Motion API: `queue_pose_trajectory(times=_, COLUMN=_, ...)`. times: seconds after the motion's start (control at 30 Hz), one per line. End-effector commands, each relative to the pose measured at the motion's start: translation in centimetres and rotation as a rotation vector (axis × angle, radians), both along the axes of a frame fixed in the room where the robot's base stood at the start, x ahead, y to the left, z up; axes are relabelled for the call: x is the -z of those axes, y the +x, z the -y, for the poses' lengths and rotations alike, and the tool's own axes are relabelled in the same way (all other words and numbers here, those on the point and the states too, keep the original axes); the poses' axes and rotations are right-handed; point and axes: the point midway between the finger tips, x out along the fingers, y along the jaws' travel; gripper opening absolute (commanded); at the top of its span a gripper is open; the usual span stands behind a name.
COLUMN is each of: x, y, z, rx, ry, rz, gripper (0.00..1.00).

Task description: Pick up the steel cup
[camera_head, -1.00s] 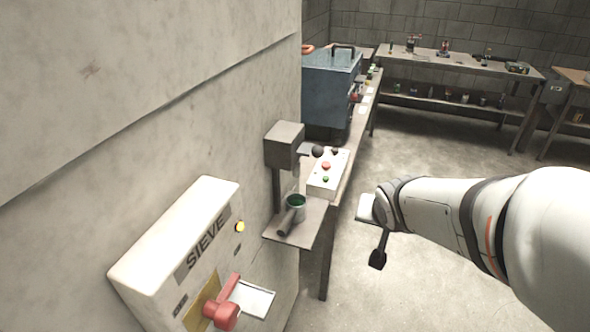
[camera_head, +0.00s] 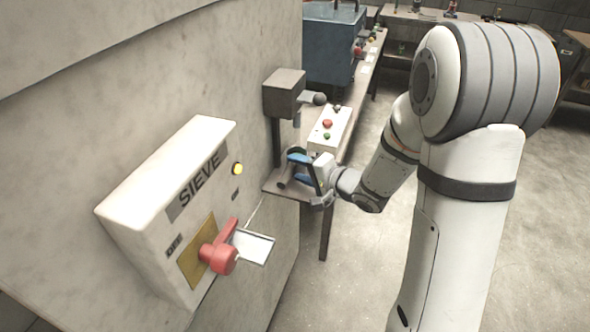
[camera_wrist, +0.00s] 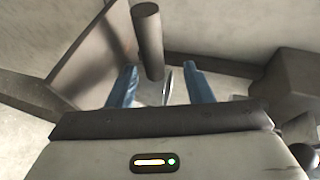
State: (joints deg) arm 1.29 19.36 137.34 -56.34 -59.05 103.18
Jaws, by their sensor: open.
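The steel cup (camera_head: 294,151) stands on the small grey shelf at the wall and is mostly hidden by my gripper in the head view. Only a dark bit of its mouth shows above the upper blue finger. My gripper (camera_head: 292,168) is open at the cup, its two blue fingers reaching left over the shelf. In the wrist view the open fingers (camera_wrist: 160,72) have a thin silvery sliver (camera_wrist: 168,84) between them, perhaps part of the cup. I cannot tell whether the fingers touch it. A dark cylinder (camera_wrist: 148,40) shows just beyond.
The grey shelf (camera_head: 271,186) carries a post with a grey box (camera_head: 284,92) above it. A white button panel (camera_head: 330,129) is close behind my gripper. The SIEVE box (camera_head: 165,205) with a red lever is on the wall at front left. Open floor lies to the right.

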Motion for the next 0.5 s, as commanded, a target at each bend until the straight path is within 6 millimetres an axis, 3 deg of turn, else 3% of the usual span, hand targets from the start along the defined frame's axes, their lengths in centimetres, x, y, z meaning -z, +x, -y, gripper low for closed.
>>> queue_pose_trajectory(times=0.3, x=2.0, y=2.5, z=-3.2, rx=-0.001, ry=-0.001, rz=0.001, gripper=0.46)
queue_pose_trajectory(times=0.5, x=2.2, y=3.1, z=-3.7, rx=0.003, ry=-0.003, rz=0.001, gripper=0.46)
